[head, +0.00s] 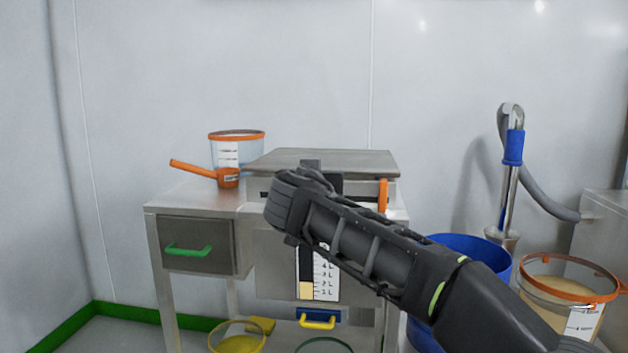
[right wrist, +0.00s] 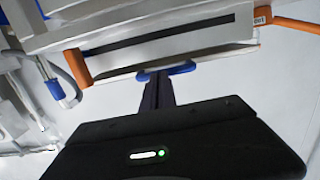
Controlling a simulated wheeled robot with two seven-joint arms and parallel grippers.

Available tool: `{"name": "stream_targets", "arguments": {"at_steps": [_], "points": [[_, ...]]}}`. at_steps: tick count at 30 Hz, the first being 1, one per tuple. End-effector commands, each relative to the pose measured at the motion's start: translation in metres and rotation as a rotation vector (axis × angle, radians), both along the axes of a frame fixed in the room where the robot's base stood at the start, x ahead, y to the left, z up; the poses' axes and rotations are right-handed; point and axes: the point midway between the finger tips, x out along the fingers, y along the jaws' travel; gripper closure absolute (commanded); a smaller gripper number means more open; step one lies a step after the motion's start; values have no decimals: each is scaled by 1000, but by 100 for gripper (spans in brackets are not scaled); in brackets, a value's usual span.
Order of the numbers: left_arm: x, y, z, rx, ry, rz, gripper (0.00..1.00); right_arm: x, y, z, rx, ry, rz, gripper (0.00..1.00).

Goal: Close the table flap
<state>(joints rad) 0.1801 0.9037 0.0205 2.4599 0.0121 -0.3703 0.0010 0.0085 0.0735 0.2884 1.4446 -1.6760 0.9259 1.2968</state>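The steel table (head: 194,195) has a flat grey flap (head: 322,157) at its top, lying roughly level in the head view. My right arm crosses in front of the table, and my right gripper (head: 318,172) is at the flap's front edge. In the right wrist view the dark fingers (right wrist: 159,90) reach a small blue part (right wrist: 183,68) beside a steel face with a long dark slot (right wrist: 160,35). I cannot tell whether they touch or grip it. An orange part (head: 383,195) is at the flap's right side. My left gripper is out of view.
A clear orange-rimmed jug (head: 237,150) and an orange scoop (head: 205,172) stand left of the flap. A drawer with a green handle (head: 188,249) is below. A blue bin (head: 470,244), a hose (head: 545,195) and an orange-rimmed container (head: 560,290) are at right.

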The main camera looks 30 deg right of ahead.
Motion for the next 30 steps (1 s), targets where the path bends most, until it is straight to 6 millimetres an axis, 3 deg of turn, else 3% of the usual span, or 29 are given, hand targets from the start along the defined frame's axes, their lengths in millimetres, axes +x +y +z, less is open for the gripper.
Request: {"name": "stream_targets", "arguments": {"at_steps": [3,6,15,30], "points": [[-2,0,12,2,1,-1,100,-9,-6,31,-4,-15,-3,100],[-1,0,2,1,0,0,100,-27,10,10,-9,-12,2,100],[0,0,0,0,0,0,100,-68,42,-17,-6,-15,4,100],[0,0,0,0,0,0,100,-77,50,-23,-5,-19,3,100]]}}
